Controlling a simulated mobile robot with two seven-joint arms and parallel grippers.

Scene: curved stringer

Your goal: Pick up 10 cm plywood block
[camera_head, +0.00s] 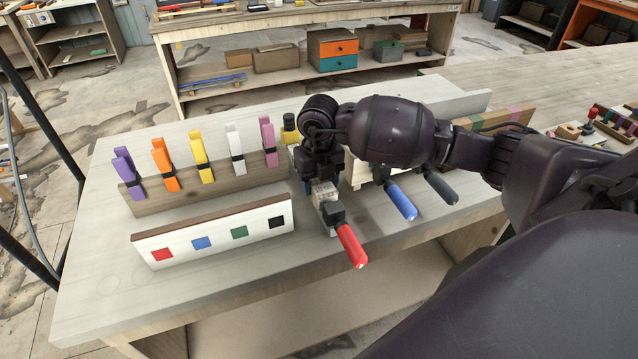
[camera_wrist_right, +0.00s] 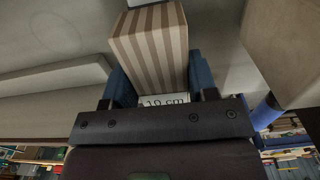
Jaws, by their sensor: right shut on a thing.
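The 10 cm plywood block (camera_wrist_right: 150,45) shows striped layered sides and a pale end in the right wrist view, with a "10 cm" label near the gripper. My right gripper (camera_wrist_right: 160,88) is shut on it, with one blue finger on each side. In the head view my right gripper (camera_head: 322,182) points down over the middle of the bench. A small pale part of the block (camera_head: 325,190) shows below it, and my wrist hides the rest. I cannot tell whether the block touches the bench. My left gripper is not in view.
On the workbench (camera_head: 100,280), a red-handled tool (camera_head: 350,245) lies just in front of my right gripper. Blue (camera_head: 401,202) and dark (camera_head: 440,188) handles lie right. Left stand a rack of coloured clamps (camera_head: 200,190) and a white board with coloured squares (camera_head: 215,238).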

